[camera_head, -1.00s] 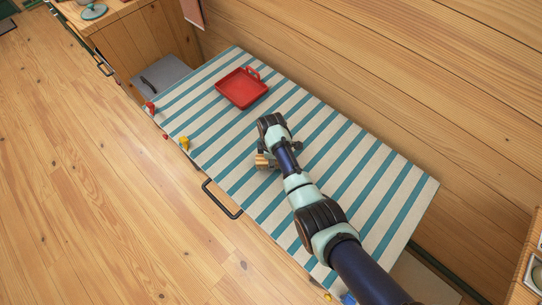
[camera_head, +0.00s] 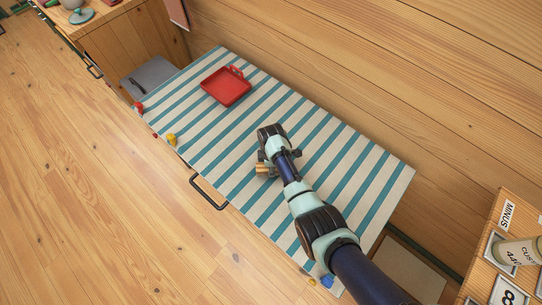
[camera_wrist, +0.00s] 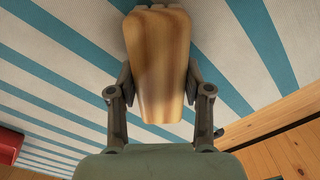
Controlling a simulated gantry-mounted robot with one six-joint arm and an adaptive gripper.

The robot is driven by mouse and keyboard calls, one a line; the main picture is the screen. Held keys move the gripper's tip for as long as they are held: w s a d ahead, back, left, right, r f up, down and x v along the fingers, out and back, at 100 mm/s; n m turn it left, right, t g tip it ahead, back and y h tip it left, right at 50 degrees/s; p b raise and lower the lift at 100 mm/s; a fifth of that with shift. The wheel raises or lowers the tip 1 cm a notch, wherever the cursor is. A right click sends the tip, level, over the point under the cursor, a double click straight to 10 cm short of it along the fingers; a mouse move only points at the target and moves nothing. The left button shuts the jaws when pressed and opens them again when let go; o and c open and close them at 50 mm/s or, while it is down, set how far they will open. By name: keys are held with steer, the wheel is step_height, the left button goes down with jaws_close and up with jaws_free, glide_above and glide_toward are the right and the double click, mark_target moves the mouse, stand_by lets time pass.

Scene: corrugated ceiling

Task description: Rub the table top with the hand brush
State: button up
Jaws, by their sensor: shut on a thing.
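The table top (camera_head: 345,150) has white and teal stripes and fills the middle of the head view. My gripper (camera_head: 267,168) is over the middle of it, near the front edge. In the wrist view my gripper (camera_wrist: 160,95) is shut on the hand brush (camera_wrist: 157,50), a pale wooden block between the two fingers. A bit of the brush (camera_head: 262,169) shows beside my gripper in the head view. Its bristles are hidden, and I cannot tell whether it touches the table top.
A red tray (camera_head: 226,87) lies on the far left part of the table. Small yellow (camera_head: 171,139) and red (camera_head: 138,107) things sit along the front left edge, and a blue one (camera_head: 327,281) near the front right corner. A wooden wall borders the back.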

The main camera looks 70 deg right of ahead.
steer(key=r, duration=0.1)
steer(key=r+p, duration=0.1)
steer(key=r, duration=0.1)
steer(key=shift+w+d+r, duration=0.1)
steer(key=shift+w+r, duration=0.1)
steer(key=shift+w, duration=0.05)
step_height(320, 180, up, 5)
steer(key=p, duration=0.5)
